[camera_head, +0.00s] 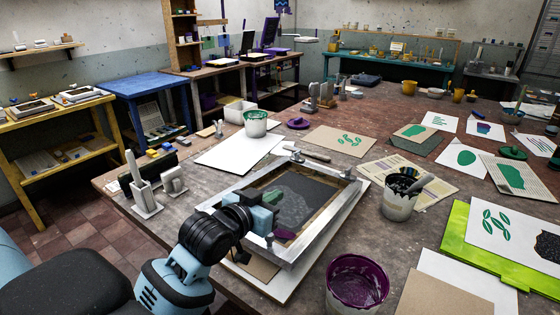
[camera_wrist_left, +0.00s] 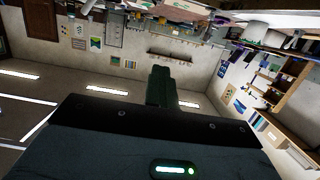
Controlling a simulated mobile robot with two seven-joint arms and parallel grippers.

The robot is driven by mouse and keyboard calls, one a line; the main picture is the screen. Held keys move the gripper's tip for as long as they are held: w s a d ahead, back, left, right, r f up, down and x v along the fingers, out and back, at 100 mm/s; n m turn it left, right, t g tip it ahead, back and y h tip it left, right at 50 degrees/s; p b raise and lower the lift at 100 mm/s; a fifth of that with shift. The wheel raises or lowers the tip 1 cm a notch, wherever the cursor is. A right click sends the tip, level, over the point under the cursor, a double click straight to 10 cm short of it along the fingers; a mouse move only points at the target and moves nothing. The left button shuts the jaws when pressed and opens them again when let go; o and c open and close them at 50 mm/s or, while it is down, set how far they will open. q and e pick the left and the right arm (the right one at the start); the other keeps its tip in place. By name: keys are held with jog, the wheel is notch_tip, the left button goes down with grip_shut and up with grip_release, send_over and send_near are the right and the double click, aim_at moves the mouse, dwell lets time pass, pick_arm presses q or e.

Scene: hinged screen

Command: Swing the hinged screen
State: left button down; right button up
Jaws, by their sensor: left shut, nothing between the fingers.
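The hinged screen (camera_head: 325,222) is a pale metal frame around dark mesh, on a white base board in the middle of the workbench. It looks low and nearly flat; I cannot tell if it is slightly raised. Clamp-like hinges (camera_head: 296,155) sit at its far edge. My left gripper (camera_head: 270,203) is shut and empty over the near left part of the frame, hiding some of it. Whether it touches the frame is unclear. In the left wrist view the shut fingers (camera_wrist_left: 160,87) show against the room, without the screen. My right gripper is not in view.
A pot of purple ink (camera_head: 357,283) stands near the front, and a pot of dark ink (camera_head: 400,195) right of the screen. A green-ink pot (camera_head: 256,123) stands behind. A lime-green board (camera_head: 480,250) lies at right. White paper (camera_head: 235,155) lies behind left.

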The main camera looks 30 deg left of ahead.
pick_arm(q)
jog(key=w+r, duration=0.4)
jog(key=r, duration=0.8)
jog(key=shift+w+d, duration=0.15)
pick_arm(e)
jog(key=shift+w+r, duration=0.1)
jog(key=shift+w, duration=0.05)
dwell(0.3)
pick_arm(q)
jog(key=c, duration=2.1)
grip_release()
jog(key=shift+c, duration=0.2)
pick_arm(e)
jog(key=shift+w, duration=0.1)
pick_arm(q)
jog(key=o, duration=0.5)
jog(key=shift+c, duration=0.2)
